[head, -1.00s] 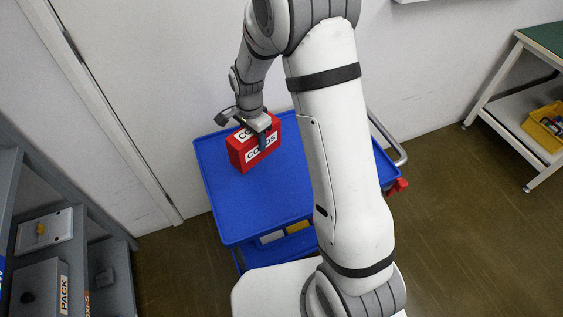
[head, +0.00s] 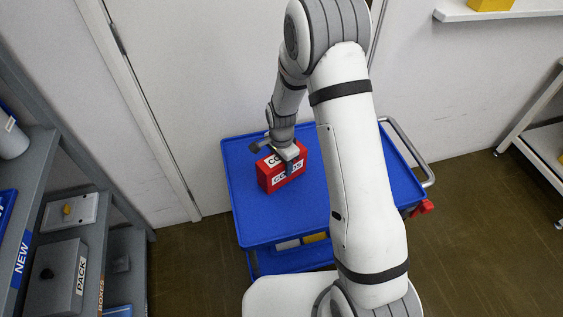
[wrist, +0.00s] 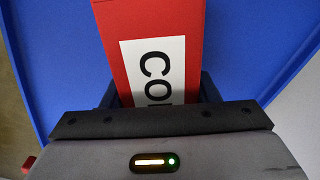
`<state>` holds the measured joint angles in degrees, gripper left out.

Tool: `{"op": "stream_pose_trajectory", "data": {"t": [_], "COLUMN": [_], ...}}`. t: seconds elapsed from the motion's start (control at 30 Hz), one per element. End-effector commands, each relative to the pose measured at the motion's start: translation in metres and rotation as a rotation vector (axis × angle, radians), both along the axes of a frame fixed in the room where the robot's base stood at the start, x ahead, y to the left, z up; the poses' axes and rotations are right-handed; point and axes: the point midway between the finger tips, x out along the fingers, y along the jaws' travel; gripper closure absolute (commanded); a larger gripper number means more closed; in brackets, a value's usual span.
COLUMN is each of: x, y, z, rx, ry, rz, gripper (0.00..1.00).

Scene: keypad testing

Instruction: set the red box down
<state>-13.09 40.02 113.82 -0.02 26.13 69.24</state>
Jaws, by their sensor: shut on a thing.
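The red box (head: 270,183) has white labels with dark letters and is upright at the blue cart's top tray (head: 310,222). My gripper (head: 288,165) is above it, with its fingers shut on the box's sides. In the wrist view the red box (wrist: 118,22) runs up from between the fingers, with the blue tray (wrist: 60,60) behind it. I cannot tell for sure whether the box's underside touches the tray. My arm hides the right part of the tray.
The tray's front and left parts are bare. A grey shelf unit (head: 45,160) with boxes stands at the left. A white wall and door (head: 200,90) are close behind the cart. A red part (head: 421,208) and a rail stick out at the cart's right.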

Motion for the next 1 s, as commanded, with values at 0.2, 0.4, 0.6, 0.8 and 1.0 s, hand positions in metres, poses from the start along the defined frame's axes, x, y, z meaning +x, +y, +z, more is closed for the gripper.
{"op": "stream_pose_trajectory", "data": {"t": [0.2,0.4,0.6,0.8,1.0], "x": [0.000,0.000,0.000,0.001,0.001], "y": [0.000,0.000,0.001,0.001,0.001], "z": [-0.001,-0.001,0.003,0.034,0.079], "rx": [0.000,0.000,0.000,0.001,0.001], "ry": [0.000,0.000,0.000,-0.005,-0.005], "rz": [0.001,0.001,0.001,0.002,0.002], "gripper": [0.31,0.24,0.24,0.24,0.24]}}
